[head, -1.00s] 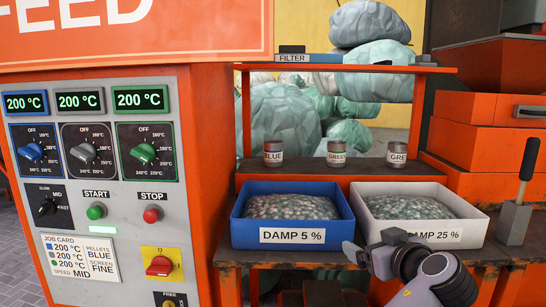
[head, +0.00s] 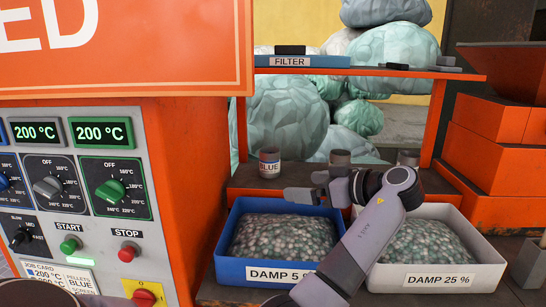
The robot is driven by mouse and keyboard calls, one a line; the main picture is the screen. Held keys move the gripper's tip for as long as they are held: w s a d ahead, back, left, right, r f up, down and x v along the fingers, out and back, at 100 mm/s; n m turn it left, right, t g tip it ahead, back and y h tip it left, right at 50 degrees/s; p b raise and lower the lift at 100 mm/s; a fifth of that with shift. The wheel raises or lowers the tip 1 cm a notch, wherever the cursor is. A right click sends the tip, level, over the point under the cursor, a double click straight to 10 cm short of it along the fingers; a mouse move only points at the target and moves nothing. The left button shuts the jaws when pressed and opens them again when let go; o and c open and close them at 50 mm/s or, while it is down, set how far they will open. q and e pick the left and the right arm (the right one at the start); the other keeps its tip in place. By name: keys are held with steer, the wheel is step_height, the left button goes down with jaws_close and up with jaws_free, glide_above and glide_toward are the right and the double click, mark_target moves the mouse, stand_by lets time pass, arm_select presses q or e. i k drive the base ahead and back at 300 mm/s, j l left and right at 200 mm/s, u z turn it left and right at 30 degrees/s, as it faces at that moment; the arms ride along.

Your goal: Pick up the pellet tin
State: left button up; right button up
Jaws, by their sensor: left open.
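Three small tins stand on the shelf behind the two pellet trays. The tin labelled BLUE (head: 269,165) is in full view at the left. The middle tin (head: 340,157) and the right tin (head: 408,158) are partly hidden behind my left arm, their labels covered. The job card (head: 60,275) lists pellets as BLUE. My left gripper (head: 303,187) is open and empty, pointing left. In the picture its fingertips are just right of and below the BLUE tin, apart from it. My right gripper is not in view.
The blue DAMP 5 % tray (head: 232,268) and the white DAMP 25 % tray (head: 380,283), both full of pellets, lie in front of the shelf. An upper shelf with a FILTER tray (head: 302,61) is above the tins. The orange control cabinet (head: 185,140) stands left.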

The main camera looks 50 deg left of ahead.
mark_target(270, 157)
steer(key=i+j+u, duration=0.1)
steer(key=i, duration=0.25)
steer(key=i+j, duration=0.25)
steer(key=i, duration=0.15)
steer(key=i+j+u, duration=0.1)
steer(key=u, duration=0.25)
